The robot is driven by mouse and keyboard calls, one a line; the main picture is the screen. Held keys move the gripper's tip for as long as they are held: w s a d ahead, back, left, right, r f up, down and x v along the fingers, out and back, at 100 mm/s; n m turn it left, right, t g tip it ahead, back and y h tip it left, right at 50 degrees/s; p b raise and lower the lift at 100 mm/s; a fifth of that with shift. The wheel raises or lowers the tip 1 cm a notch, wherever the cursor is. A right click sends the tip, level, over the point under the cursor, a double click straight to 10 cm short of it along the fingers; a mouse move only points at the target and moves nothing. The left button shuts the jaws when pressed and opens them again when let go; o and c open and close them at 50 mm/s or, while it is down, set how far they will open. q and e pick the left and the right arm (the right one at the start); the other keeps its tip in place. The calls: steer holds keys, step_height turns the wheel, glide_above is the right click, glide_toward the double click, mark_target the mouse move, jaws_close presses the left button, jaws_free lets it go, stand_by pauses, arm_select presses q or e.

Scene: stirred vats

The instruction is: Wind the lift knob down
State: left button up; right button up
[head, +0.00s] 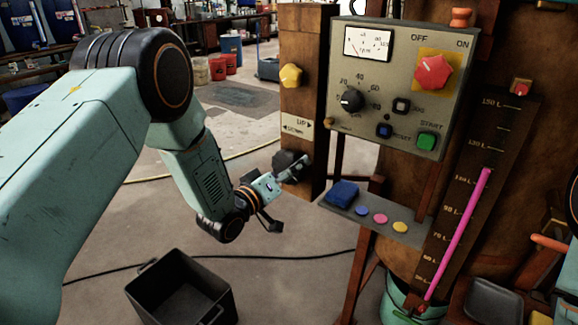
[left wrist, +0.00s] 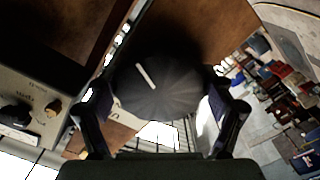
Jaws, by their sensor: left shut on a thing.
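The lift knob (head: 287,160) is a dark round knob low on the brown wooden post, below a label (head: 297,126) with UP and DOWN arrows. My left gripper (head: 282,181) reaches it from the front left and is shut on it. In the left wrist view the black ribbed knob (left wrist: 160,85) sits between the two fingers of my left gripper (left wrist: 160,112), one on each side. A white line on its face slants to the upper left in that view. My right gripper is not seen.
A grey control panel (head: 415,135) with dials and buttons is right of the post. Below it a small shelf (head: 395,228) holds a blue block and coloured discs. A level scale (head: 487,130) stands further right. A black bin (head: 180,290) and a cable are on the floor.

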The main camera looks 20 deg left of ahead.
arm_select(q)
steer(key=n+p, duration=0.1)
steer(key=n, duration=0.5)
steer(key=shift+d+r, duration=0.1)
steer(key=n+p, duration=0.1)
steer(key=n, duration=0.5)
steer(key=shift+r, duration=0.1)
steer(key=n, duration=0.5)
steer(key=shift+r+p, duration=0.1)
steer(key=shift+p, duration=0.3)
steer(key=n, duration=0.5)
steer(key=shift+r+n, duration=0.1)
steer(key=shift+n, duration=0.2)
steer(key=o, duration=1.1)
steer(key=shift+c, duration=0.2)
steer(key=shift+a, duration=0.2)
